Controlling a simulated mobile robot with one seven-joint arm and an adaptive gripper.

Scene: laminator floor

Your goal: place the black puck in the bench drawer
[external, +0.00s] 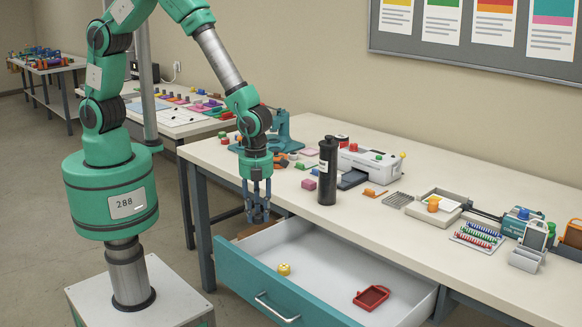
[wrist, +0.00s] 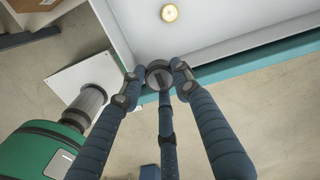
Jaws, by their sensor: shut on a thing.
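My gripper (external: 258,212) hangs fingers down near the left end of the bench drawer. In the wrist view its fingers (wrist: 158,78) are closed around a dark round puck (wrist: 160,74), held at the fingertips. In the external view the puck is too small and hidden by the fingers to make out. The bench drawer (external: 330,232) is pulled open, with a white inside and a teal front. In the wrist view the drawer's white floor (wrist: 215,22) lies beyond the fingertips, and the puck appears over its near edge, apart from the floor.
Inside the drawer are a yellow piece (external: 284,269) and a red tray-like item (external: 371,297). The bench top (external: 400,235) above holds a tall black cylinder (external: 327,170), a white laminator (external: 368,163) and several small parts. Much of the drawer floor is clear.

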